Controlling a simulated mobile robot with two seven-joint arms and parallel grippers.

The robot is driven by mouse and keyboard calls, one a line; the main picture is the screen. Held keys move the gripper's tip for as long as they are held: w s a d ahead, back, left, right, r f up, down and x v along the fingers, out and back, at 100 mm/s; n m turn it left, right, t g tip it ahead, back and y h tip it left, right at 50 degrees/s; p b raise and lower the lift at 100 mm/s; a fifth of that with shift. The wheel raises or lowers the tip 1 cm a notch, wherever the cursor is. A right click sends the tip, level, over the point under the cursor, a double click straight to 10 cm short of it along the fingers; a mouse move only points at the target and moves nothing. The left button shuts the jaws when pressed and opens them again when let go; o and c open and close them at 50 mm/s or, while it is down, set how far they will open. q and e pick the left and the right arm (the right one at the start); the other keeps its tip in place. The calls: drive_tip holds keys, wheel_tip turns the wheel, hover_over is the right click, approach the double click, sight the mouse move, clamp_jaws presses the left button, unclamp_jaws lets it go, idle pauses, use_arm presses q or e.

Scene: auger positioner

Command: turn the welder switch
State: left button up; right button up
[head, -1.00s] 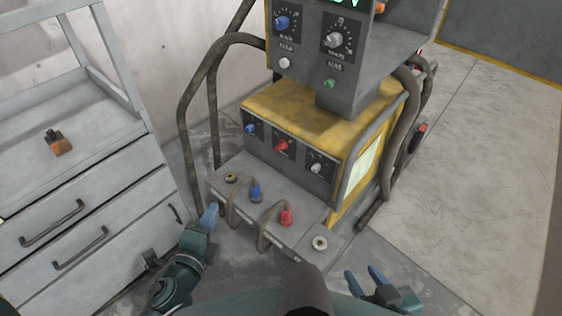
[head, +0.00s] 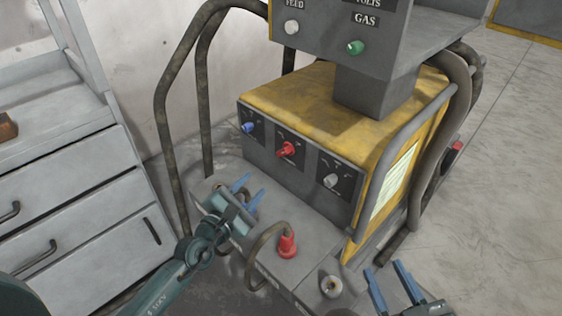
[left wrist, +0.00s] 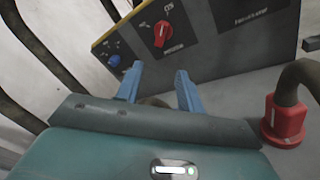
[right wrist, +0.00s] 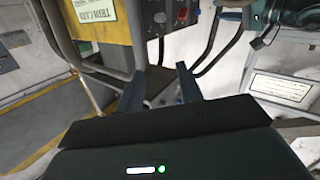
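The yellow and grey welder (head: 330,110) stands in the middle of the head view. Its front panel has a blue knob (head: 249,127), a red switch (head: 286,150) and a grey knob (head: 332,180). The red switch also shows in the left wrist view (left wrist: 163,33), above and beyond the fingers. My left gripper (head: 249,190) is open with blue fingers, above the front ledge and short of the panel, touching no knob. My right gripper (head: 390,285) is open and empty at the lower right, beside the welder. The blue plug on the ledge is hidden behind my left gripper.
A red plug (head: 287,246) with a cable stands on the front ledge, near a bare socket (head: 331,286). A grey drawer cabinet (head: 70,190) is at the left. Thick hoses (head: 165,110) curve beside the welder.

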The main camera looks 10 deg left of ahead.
sight(279, 155)
use_arm(q)
drive_tip(key=b+x, duration=0.3)
drive_tip(key=x, duration=0.7)
drive_tip(key=shift+w+d, duration=0.15)
drive_tip(key=shift+w, duration=0.2)
drive_tip(key=shift+x, duration=0.8)
use_arm(e)
drive_tip(key=shift+s+a+r+n+t+y, duration=0.1)
drive_tip(key=shift+s+a+n+t+y, duration=0.15)
drive_tip(key=shift+a+n+t+y, duration=0.6)
drive_tip(key=shift+d, duration=0.15)
use_arm(q)
clamp_jaws()
